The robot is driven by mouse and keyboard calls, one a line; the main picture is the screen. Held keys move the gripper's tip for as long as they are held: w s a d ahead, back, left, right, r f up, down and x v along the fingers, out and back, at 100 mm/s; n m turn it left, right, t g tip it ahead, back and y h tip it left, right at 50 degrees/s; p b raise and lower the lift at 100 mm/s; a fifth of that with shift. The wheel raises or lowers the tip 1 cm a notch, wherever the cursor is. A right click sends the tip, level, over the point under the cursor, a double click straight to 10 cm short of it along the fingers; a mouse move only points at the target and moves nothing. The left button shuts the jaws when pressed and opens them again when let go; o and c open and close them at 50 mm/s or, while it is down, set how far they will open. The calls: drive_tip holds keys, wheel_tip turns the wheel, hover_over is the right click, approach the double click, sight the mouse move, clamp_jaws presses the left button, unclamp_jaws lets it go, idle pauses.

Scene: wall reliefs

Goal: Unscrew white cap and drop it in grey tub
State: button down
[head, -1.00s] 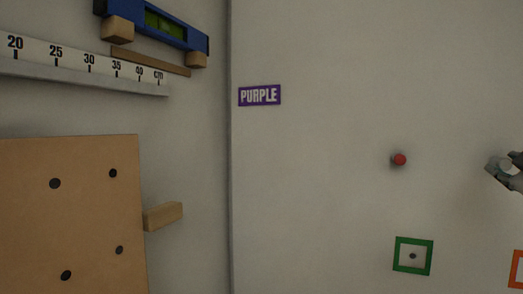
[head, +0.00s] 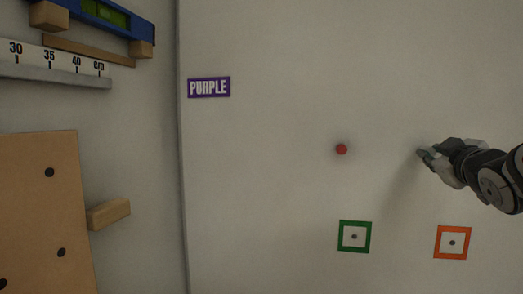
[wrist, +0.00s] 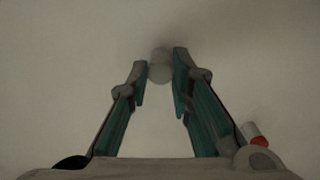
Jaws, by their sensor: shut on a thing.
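The white cap (wrist: 160,70) shows in the wrist view as a small pale cylinder between my fingertips, in front of the pale wall. My gripper (wrist: 160,80) is shut on it, one teal finger on each side. In the head view my gripper (head: 424,154) is at the right, with its fingertips pointing left near the white wall. I cannot make out the cap there. Whether the cap is still on its mount or free of it cannot be told. The grey tub is in neither view.
A red knob (head: 341,149) sticks out of the wall left of my gripper. Below are a green square frame (head: 354,237) and an orange one (head: 452,242). A purple sign (head: 209,87), a wooden peg (head: 109,213) and a brown board (head: 45,215) are farther left.

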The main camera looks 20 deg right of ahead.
drive_tip(key=n, duration=0.3)
drive_tip(key=shift+b, duration=0.4)
drive_tip(key=n+b, duration=0.2)
drive_tip(key=n, duration=0.3)
drive_tip(key=shift+r, duration=0.1)
drive_tip(key=shift+n, duration=0.3)
drive_tip(key=n+b, duration=0.2)
drive_tip(key=n, duration=0.1)
drive_tip(key=shift+s+n, duration=0.1)
drive_tip(key=shift+n, duration=0.8)
